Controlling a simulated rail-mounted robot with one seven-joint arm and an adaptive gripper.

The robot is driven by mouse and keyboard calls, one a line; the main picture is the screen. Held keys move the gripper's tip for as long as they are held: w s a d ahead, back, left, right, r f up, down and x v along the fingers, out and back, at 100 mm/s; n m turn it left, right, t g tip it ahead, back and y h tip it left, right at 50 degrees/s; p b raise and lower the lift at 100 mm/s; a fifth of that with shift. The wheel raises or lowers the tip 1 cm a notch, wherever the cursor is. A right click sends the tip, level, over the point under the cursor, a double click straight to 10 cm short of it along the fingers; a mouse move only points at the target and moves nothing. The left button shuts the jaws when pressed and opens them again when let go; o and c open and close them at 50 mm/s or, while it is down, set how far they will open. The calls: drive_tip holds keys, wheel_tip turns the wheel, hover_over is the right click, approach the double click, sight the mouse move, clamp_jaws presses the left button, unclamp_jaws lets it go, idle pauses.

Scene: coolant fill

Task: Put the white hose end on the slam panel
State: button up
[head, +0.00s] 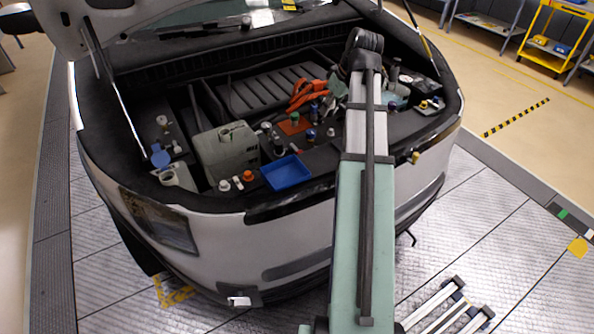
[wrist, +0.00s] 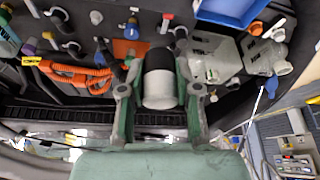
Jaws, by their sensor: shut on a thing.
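My gripper (wrist: 158,92) is shut on the white hose end (wrist: 160,92), a short pale cylinder with a black upper part, which sits between the two green fingers in the wrist view. The far side of its grip is hidden. In the head view my arm hides most of the gripper and the hose end. The slam panel (head: 212,204) is the dark panel along the front of the open engine bay. In the wrist view the held piece appears below the panel's small parts, over the bay; its height cannot be told.
A blue tray (head: 287,172) lies on the panel, with several small caps nearby. A pale reservoir (head: 225,150) stands to its left. An orange coiled hose (head: 303,95) and an orange pad (head: 294,124) lie further back. The raised hood (head: 100,25) and its strut (head: 120,95) bound the left.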

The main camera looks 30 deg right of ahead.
sight(323, 161)
drive_tip(key=f+p, duration=0.1)
drive_tip(key=f, duration=0.9)
drive_tip(key=f+p, duration=0.2)
drive_tip(key=f, duration=0.7)
drive_tip(key=shift+d+f, duration=0.2)
drive_tip(key=shift+f, duration=0.15)
drive_tip(key=shift+f, duration=0.2)
drive_tip(key=o, duration=0.9)
drive_tip(key=shift+r, duration=0.15)
drive_tip(key=shift+r+p, duration=0.2)
drive_tip(key=shift+p, duration=0.15)
drive_tip(key=b+v, duration=0.2)
drive_tip(key=v, duration=0.9)
drive_tip(key=shift+s+r, duration=0.2)
drive_tip(key=shift+r, duration=0.15)
